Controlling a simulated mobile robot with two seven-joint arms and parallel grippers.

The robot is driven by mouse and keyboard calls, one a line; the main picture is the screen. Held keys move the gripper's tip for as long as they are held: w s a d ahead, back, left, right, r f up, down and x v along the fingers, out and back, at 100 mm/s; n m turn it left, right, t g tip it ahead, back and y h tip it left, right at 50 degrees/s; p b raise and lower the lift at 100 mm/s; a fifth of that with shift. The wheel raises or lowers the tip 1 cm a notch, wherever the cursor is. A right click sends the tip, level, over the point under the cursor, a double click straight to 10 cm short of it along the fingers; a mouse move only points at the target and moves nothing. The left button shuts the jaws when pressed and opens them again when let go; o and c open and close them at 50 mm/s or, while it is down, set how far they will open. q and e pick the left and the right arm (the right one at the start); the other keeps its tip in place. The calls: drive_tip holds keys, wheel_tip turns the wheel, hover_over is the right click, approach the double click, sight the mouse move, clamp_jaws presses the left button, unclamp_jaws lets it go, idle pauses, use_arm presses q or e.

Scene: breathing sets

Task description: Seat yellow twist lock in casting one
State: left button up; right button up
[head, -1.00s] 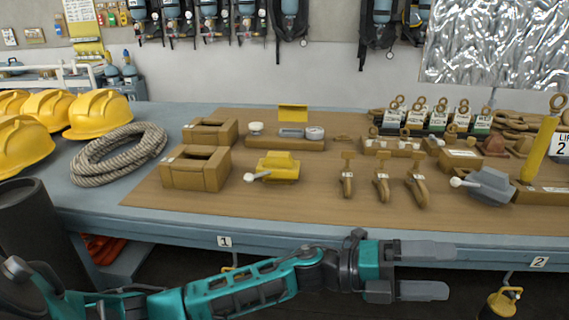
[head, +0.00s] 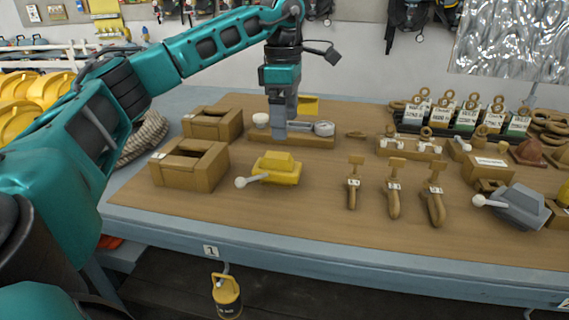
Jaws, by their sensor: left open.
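The yellow twist lock (head: 277,167) lies on the brown mat, its pale ball-ended lever pointing to the front left. Two tan block castings with open tops stand left of it: a front one (head: 188,170) and a back one (head: 212,124). Their small labels are too small to read, so I cannot tell which is casting one. My left gripper (head: 284,122) points down, open and empty, behind the twist lock, apart from it. Its fingers are in front of a tan tray (head: 255,138) and hide part of it. My right gripper is not in view.
A grey twist lock (head: 519,205) lies at right. Several tan hooked pieces (head: 393,195) stand mid-mat. Coiled rope (head: 143,138) and yellow helmets (head: 18,117) are at left, partly behind my arm. The mat's front strip (head: 290,220) is clear.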

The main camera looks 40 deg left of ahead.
sight(277, 155)
use_arm(q)
drive_tip(key=shift+s+a+r, duration=0.1)
drive_tip(key=shift+a, duration=0.45)
wheel_tip(277, 155, down, 7)
drive_tip(key=shift+s, duration=0.1)
drive_tip(key=shift+a+f, duration=0.25)
drive_tip(key=shift+f, duration=1.1)
drive_tip(key=shift+a+f, duration=0.25)
drive_tip(key=shift+f, duration=1.05)
drive_tip(key=shift+c, duration=0.4)
drive_tip(key=c, duration=1.5)
